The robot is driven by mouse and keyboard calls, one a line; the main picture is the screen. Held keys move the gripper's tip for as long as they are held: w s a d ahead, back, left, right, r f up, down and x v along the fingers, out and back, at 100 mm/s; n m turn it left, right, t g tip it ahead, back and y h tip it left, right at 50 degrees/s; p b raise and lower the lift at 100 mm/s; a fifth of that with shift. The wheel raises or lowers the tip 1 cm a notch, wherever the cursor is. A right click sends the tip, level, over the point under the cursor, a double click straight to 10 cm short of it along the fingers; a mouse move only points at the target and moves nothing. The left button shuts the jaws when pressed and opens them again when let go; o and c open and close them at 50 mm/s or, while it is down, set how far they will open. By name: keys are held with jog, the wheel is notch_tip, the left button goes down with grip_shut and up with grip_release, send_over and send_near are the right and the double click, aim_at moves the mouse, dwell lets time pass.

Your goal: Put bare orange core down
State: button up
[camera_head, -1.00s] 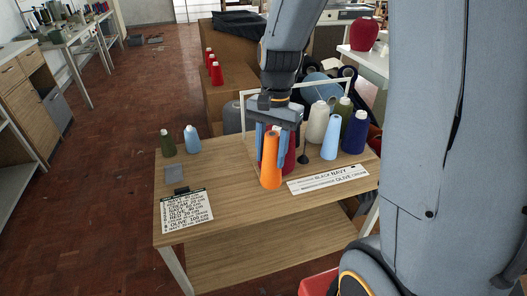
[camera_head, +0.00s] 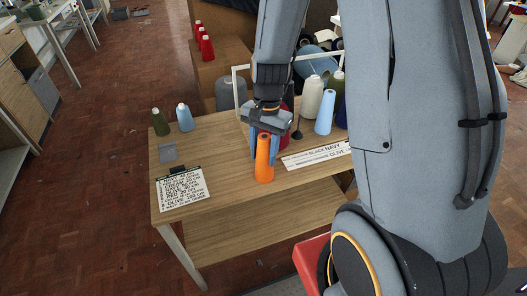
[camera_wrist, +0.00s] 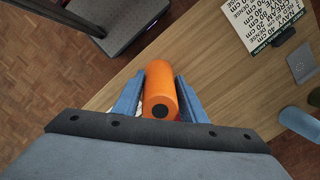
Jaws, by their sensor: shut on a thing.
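An orange cone-shaped core (camera_head: 264,160) is between the blue fingers of my gripper (camera_head: 265,152) in the head view. My gripper is shut on it, one finger on each side. The orange core (camera_wrist: 160,88) also shows in the wrist view between both fingers, over the wooden table (camera_wrist: 215,75). The core is about upright near the front edge of the table (camera_head: 218,190). I cannot tell whether its base touches the table top. A dark red cone is partly hidden behind my gripper.
A printed list card (camera_head: 182,190) lies on the left of the table, with a grey square (camera_head: 168,152) behind it. Olive (camera_head: 160,123) and light blue (camera_head: 185,118) cones stand at the back left. A white label strip (camera_head: 315,155) and several cones are at the right. The front-left middle is clear.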

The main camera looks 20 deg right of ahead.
jog(key=shift+f, duration=0.15)
jog(key=o, duration=1)
jog(key=r, duration=0.3)
jog(key=r+b, duration=0.1)
jog(key=r, duration=0.3)
jog(key=w+d+r, duration=0.1)
jog(key=r, duration=0.3)
jog(key=shift+b, duration=0.35)
jog(key=shift+s+r, duration=0.1)
jog(key=shift+r, duration=0.45)
jog(key=s+f+n, duration=0.1)
jog(key=s+n, duration=0.2)
jog(key=s+f+n+t, duration=0.1)
jog(key=s+n, duration=0.2)
jog(key=s+f+n+h, duration=0.1)
jog(key=s+n, duration=0.2)
jog(key=n, duration=0.1)
jog(key=shift+s+a+f+t, duration=0.3)
jog(key=shift+s+f+t, duration=0.05)
jog(key=shift+s+t, duration=0.05)
